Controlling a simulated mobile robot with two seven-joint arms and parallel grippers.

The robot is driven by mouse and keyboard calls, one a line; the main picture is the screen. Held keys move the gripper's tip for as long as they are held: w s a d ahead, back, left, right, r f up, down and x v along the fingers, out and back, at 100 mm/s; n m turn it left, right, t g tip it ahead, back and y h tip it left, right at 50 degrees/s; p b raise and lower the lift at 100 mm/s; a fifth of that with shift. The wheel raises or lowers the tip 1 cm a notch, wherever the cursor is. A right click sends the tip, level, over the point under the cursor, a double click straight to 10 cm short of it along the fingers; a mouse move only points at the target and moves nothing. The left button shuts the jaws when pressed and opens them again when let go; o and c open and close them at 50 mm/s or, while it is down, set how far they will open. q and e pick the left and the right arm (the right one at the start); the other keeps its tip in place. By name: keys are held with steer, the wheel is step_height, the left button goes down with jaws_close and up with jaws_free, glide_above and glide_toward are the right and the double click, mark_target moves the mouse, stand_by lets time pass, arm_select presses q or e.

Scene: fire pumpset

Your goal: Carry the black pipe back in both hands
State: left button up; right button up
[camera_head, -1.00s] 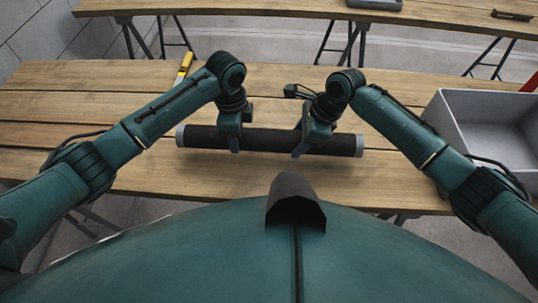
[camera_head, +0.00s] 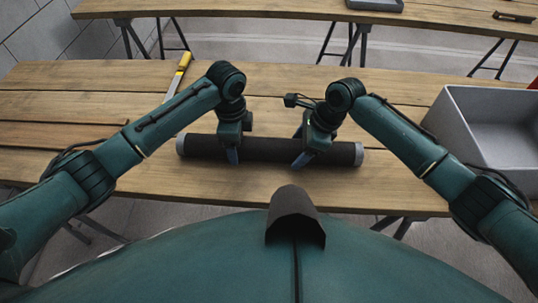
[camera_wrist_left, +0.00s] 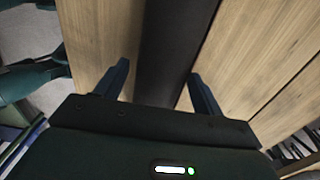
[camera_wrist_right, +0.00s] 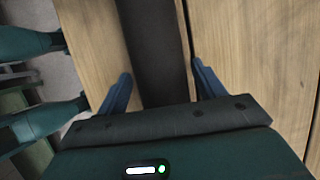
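The black pipe (camera_head: 270,149), with pale grey ends, lies left to right along the near part of the wooden workbench. My left gripper (camera_wrist_left: 157,75) is over its left half with a blue finger on each side of the pipe. My right gripper (camera_wrist_right: 160,75) is over its right half in the same way. Both wrist views show the pipe between the spread fingers, with narrow gaps beside it, so both look open. The pipe also shows in the left wrist view (camera_wrist_left: 168,45) and right wrist view (camera_wrist_right: 155,40).
A grey bin (camera_head: 485,120) stands on the right of the workbench (camera_head: 300,80). A yellow-handled tool (camera_head: 183,63) lies beyond my left arm. A second bench (camera_head: 270,8) stands farther back. The near bench edge is close to the pipe.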

arm_select(q)
steer(key=shift+o, duration=0.4)
arm_select(e)
steer(key=shift+o, duration=0.4)
steer(key=v, duration=1.2)
arm_select(q)
step_height(320, 180, up, 12)
